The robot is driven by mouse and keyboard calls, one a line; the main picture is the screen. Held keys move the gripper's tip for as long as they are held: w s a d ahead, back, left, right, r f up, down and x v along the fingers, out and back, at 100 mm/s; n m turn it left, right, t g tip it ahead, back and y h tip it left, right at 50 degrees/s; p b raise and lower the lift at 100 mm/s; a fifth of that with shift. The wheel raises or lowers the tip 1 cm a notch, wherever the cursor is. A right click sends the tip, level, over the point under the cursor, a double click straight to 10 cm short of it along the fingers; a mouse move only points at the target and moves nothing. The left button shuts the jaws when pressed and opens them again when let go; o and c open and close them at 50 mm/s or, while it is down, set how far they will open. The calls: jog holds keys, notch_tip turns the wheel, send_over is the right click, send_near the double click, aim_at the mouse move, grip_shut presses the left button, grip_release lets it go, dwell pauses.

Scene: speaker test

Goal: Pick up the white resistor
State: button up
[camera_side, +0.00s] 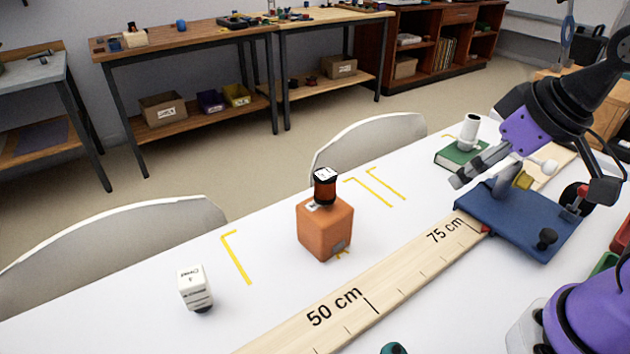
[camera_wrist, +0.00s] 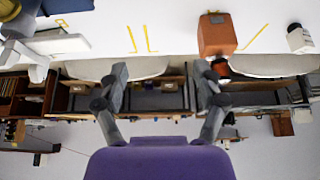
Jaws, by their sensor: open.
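A white block (camera_side: 195,288) with black print and a dark underside stands on the table at the front left; it seems the best match for the white resistor, though I cannot be sure. It also shows at the upper right edge of the wrist view (camera_wrist: 299,38). A white cylinder (camera_side: 470,132) stands on a green book at the back right. My gripper (camera_side: 468,172) is raised at the right, near the blue device and far from the white block. In the wrist view my gripper (camera_wrist: 161,70) has its fingers spread with nothing between them.
A wooden ruler (camera_side: 345,306) runs along the table. A blue-based device (camera_side: 520,222) and the green book (camera_side: 454,156) crowd the right. Bare table surrounds the white block.

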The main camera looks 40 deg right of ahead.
jog(key=w+a+r+n+y, duration=0.2)
jog(key=w+a+n, duration=0.3)
jog(key=w+a, duration=0.2)
jog(key=n+g+y, duration=0.4)
jog(key=n, duration=0.7)
send_near(196, 290)
notch_tip(196, 290, down, 2)
jog(key=w, duration=0.2)
jog(key=x, duration=0.4)
jog(key=shift+s+a, duration=0.15)
jog(key=shift+a, duration=0.1)
jog(key=x, duration=0.6)
jog(key=shift+d+f, duration=0.15)
jog(key=shift+d, duration=0.1)
jog(key=c, duration=1.3)
